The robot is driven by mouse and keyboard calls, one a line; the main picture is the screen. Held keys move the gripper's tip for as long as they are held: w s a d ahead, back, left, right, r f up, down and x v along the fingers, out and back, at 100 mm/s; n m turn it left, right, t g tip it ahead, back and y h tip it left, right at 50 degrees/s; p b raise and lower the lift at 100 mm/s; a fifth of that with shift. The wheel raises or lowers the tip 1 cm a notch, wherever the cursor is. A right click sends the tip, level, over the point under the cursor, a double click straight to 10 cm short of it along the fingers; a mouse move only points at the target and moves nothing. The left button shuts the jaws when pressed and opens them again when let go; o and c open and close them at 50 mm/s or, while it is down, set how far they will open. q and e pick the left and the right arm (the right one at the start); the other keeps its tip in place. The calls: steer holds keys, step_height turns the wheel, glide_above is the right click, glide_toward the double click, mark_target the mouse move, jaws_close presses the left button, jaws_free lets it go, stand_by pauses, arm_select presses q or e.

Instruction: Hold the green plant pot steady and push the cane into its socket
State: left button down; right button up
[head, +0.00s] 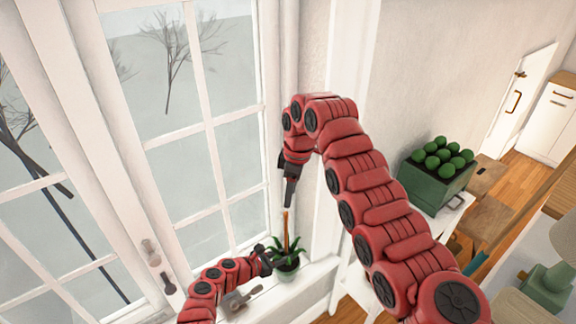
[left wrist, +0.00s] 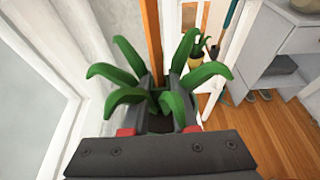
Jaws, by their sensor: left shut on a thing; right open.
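The green plant pot (head: 287,272) stands on the white window sill, with long green leaves spreading over its rim. The brown cane (head: 286,229) stands upright among the leaves; it also shows in the left wrist view (left wrist: 152,40). Its lower end and the socket are hidden. My left gripper (head: 268,258) is shut on the pot from the left; in the left wrist view the leaves (left wrist: 118,72) hide much of the grip. My right gripper (head: 290,193) is open, pointing down just above the cane's top, and does not appear to hold it.
A tall white window (head: 200,150) rises behind the sill (head: 305,285). A small grey object (head: 236,302) lies on the sill left of the pot. At right a green box with round green items (head: 440,183) stands on a white surface. Wooden floor lies beyond.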

arm_select(q)
steer(key=c, duration=0.6)
jaws_free()
steer(key=shift+a, duration=0.1)
steer(key=v, duration=1.2)
